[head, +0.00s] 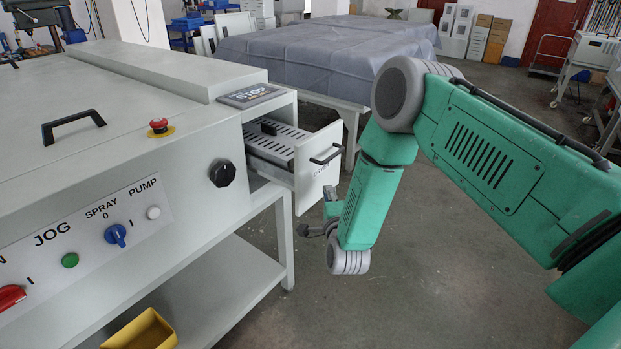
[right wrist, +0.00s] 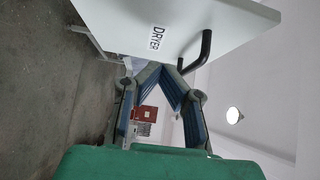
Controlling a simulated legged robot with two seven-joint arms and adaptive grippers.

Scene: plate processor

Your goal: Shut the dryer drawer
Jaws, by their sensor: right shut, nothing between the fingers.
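The dryer drawer (head: 301,172) stands pulled out of the end of the white machine in the head view. Its slotted top and inside show behind the white front panel, which carries a black bar handle (head: 326,154). In the right wrist view the front panel (right wrist: 185,18) with its DRYER label and the black handle (right wrist: 196,52) fill the top. My right gripper (head: 319,213) is just in front of and below the panel, shut and empty. Its fingers (right wrist: 161,74) come together near the panel in the wrist view; contact cannot be told. My left gripper is out of view.
The white machine (head: 110,130) with knobs, buttons and a red stop button (head: 159,126) fills the left. A yellow bin (head: 143,330) is below it. A cloth-covered table (head: 320,55) stands behind the drawer. The floor in front of the drawer is clear.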

